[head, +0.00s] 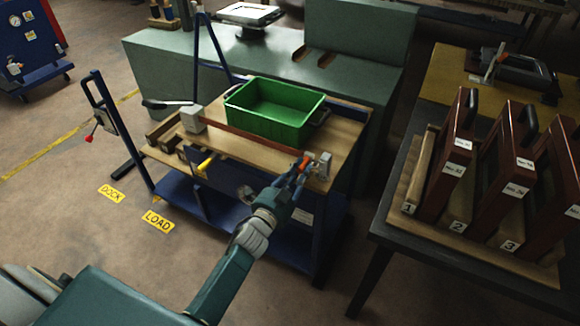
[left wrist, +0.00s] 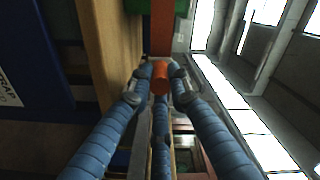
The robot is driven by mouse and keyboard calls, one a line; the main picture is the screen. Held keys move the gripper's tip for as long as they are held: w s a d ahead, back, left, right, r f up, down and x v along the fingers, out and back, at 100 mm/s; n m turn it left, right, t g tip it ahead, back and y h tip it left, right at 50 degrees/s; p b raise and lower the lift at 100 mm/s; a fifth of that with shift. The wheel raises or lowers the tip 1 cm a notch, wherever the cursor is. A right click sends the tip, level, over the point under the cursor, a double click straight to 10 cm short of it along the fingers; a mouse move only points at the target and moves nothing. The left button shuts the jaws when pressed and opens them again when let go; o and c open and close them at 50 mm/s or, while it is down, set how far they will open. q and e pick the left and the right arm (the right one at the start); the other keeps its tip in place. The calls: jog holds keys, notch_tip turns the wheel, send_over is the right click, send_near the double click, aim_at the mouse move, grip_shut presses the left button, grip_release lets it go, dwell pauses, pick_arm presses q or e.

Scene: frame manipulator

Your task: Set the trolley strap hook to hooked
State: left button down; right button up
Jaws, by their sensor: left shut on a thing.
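The trolley (head: 265,148) has a wooden top and a blue frame. A red-brown strap (head: 250,138) runs along the front of its top from a grey block (head: 192,118) on the left to an orange hook end (head: 304,160) on the right. My left gripper (head: 299,171) is shut on this orange end; the left wrist view shows the blue fingers around the orange piece (left wrist: 160,77), with the strap (left wrist: 161,30) beyond it. A grey catch (head: 324,166) stands just right of the orange end. Whether the hook touches the catch cannot be told. My right gripper is not in view.
A green bin (head: 274,112) stands on the trolley behind the strap. A yellow handle (head: 205,164) shows at the front left. A rack (head: 410,220) with numbered brown frames stands to the right. A green-grey bench (head: 160,65) is behind.

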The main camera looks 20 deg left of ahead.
pick_arm(q)
jog(key=shift+s+d+f, duration=0.1)
jog(key=shift+d+f, duration=0.05)
jog(key=shift+d, duration=0.45)
jog(key=shift+s+d+f, duration=0.1)
jog(key=shift+d, duration=0.5)
jog(key=c, duration=1.6)
grip_release()
jog(key=shift+d, duration=0.1)
jog(key=shift+r, duration=0.1)
jog(key=s, duration=0.8)
jog(key=s+a, duration=0.1)
jog(key=s, duration=0.3)
